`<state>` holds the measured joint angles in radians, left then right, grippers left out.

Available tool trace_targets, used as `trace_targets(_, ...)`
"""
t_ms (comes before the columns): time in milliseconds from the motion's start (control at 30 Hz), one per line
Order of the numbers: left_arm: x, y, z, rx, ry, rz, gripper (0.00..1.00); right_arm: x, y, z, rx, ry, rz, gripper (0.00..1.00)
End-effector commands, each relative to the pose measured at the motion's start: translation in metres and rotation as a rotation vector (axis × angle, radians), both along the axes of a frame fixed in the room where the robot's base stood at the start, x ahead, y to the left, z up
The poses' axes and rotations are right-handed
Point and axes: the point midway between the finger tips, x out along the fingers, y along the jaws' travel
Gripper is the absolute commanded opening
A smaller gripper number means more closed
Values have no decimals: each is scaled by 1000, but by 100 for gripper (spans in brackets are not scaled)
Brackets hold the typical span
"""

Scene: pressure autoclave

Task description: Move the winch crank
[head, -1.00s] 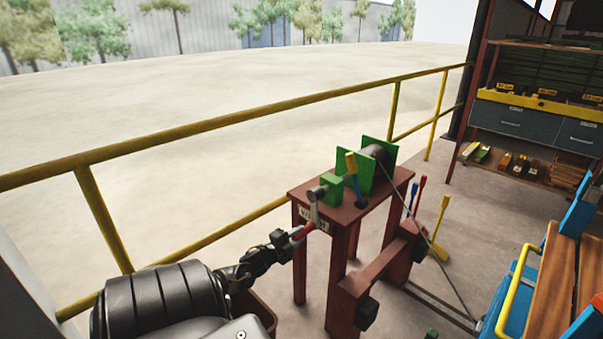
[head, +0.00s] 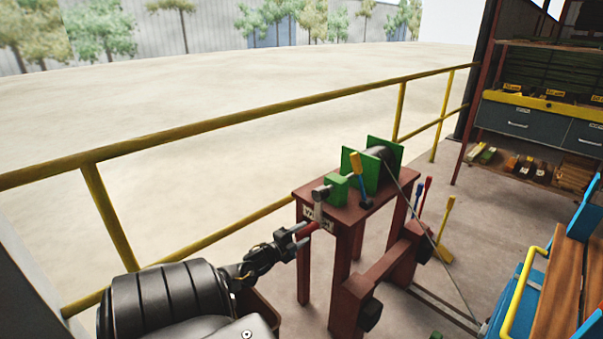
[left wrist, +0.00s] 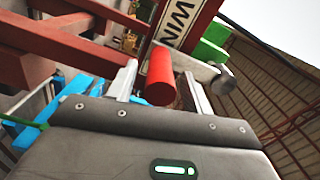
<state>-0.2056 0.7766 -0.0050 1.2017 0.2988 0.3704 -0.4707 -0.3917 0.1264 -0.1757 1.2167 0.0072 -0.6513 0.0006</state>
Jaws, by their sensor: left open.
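The winch (head: 364,172) is green with a drum and stands on a dark red table (head: 340,212). Its crank has a grey arm (head: 317,208) hanging from the shaft at the near left end, with a red handle (head: 309,229) at its lower end. My left gripper (head: 302,234) is open at the red handle. In the left wrist view, the handle (left wrist: 160,76) shows between the two spread fingers (left wrist: 160,88), with a gap on each side. The crank's grey arm (left wrist: 205,70) is behind the right finger. My right gripper is not in view.
A yellow railing (head: 230,121) runs behind the winch table. A yellow-handled lever (head: 358,172) stands at the winch's front. A taut cable (head: 432,240) runs down to the lower right, near a blue structure with a yellow handle (head: 520,296). Shelves (head: 540,120) stand at far right.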

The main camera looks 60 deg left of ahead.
Motion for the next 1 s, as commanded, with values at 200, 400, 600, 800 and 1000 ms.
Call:
trace_targets(200, -21, -4, -1, -2, 5, -1, 50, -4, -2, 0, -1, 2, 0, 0)
trace_targets(400, -62, -11, 0, -1, 4, -1, 50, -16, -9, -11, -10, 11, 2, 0)
trace_targets(600, -93, -17, -1, -1, 2, 1, 50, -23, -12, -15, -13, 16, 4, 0)
trace_targets(800, -105, -19, 0, 0, 0, 0, 50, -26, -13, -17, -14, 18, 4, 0)
trace_targets(1000, -107, -19, 0, 0, 0, 1, 50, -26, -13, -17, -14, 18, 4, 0)
